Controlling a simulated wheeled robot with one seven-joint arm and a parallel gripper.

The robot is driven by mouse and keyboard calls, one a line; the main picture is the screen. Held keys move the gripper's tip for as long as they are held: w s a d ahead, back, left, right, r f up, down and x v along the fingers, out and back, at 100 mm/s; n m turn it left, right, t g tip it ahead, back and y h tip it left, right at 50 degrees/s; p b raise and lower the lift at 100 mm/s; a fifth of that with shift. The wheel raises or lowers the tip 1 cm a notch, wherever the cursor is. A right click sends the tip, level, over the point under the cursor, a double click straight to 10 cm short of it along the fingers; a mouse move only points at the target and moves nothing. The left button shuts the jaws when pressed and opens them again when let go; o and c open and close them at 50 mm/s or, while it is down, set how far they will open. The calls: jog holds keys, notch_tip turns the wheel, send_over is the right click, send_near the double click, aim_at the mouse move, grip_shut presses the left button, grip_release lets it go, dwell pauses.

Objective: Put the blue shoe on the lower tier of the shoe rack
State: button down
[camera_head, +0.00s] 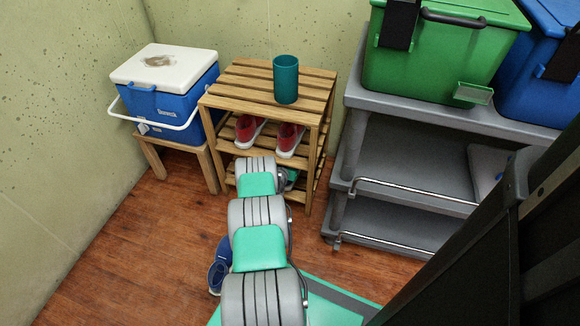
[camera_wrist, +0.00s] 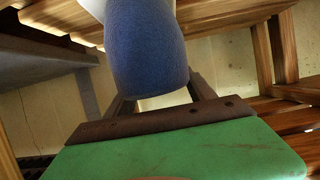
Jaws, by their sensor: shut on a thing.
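The wooden shoe rack (camera_head: 318,98) stands against the back wall, with slatted tiers below its top. My arm reaches down to its lower front, and a small green part of my gripper (camera_head: 290,178) shows behind the arm inside the rack. In the wrist view my gripper (camera_wrist: 158,92) is shut on a blue shoe (camera_wrist: 147,50), which has a pale part at the top of the picture. Wooden slats surround it there. The held shoe is hidden in the head view. Another blue shoe (camera_head: 217,275) is on the floor left of my arm, partly covered by it.
Two red shoes (camera_head: 247,130) (camera_head: 289,138) sit on a rack tier under the top. A teal cup (camera_head: 286,80) stands on top. A blue cooler (camera_head: 165,95) on a stool is left, a grey cart (camera_head: 400,165) with bins right. Floor at left is clear.

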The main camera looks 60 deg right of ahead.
jog(key=shift+a+f, duration=0.15)
jog(key=shift+f, duration=0.35)
jog(key=shift+c, duration=1.4)
grip_release()
jog(key=shift+r, duration=0.2)
jog(key=p+v, duration=0.5)
jog(key=v, duration=0.7)
